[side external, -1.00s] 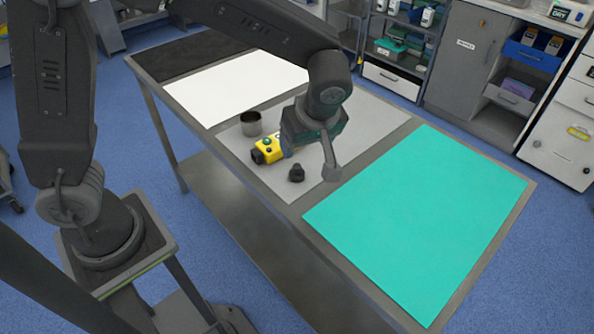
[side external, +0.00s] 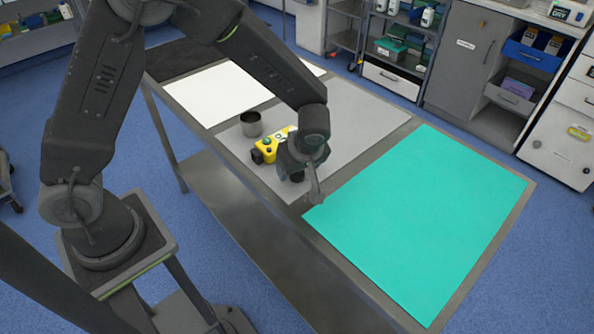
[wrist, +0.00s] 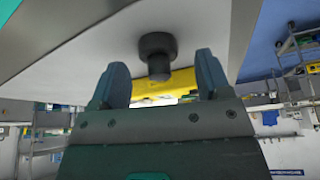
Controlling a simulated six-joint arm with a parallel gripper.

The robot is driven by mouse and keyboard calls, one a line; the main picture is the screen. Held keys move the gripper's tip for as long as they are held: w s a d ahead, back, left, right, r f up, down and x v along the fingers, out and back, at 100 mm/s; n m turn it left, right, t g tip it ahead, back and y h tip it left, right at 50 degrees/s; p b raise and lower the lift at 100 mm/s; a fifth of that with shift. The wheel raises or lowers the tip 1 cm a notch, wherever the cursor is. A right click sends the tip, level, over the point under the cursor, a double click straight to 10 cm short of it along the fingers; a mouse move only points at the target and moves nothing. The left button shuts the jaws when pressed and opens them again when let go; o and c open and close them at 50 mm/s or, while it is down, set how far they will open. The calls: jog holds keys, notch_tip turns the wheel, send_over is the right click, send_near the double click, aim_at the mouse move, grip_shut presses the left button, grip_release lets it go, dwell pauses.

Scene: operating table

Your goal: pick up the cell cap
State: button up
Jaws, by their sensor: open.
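The cell cap, a small dark stepped cylinder (wrist: 157,52), stands on the grey mat. In the wrist view it lies just beyond the fingertips, between the lines of the two fingers. In the side view the cap (side external: 297,177) is mostly hidden beneath my gripper. My gripper (wrist: 162,78) is open, with nothing between its fingers. In the side view my gripper (side external: 294,168) is low over the mat, close to the cap; whether it touches cannot be told.
A yellow device (side external: 267,149) with a dark end lies just left of my gripper. The grey mat (side external: 360,115) is bare to the right, and the teal sheet (side external: 420,220) and white sheet (side external: 215,92) are clear.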

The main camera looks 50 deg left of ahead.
jog(key=shift+a+f, duration=0.2)
jog(key=shift+f, duration=0.25)
jog(key=c, duration=0.9)
jog(key=shift+r, duration=0.2)
jog(key=shift+c, duration=0.2)
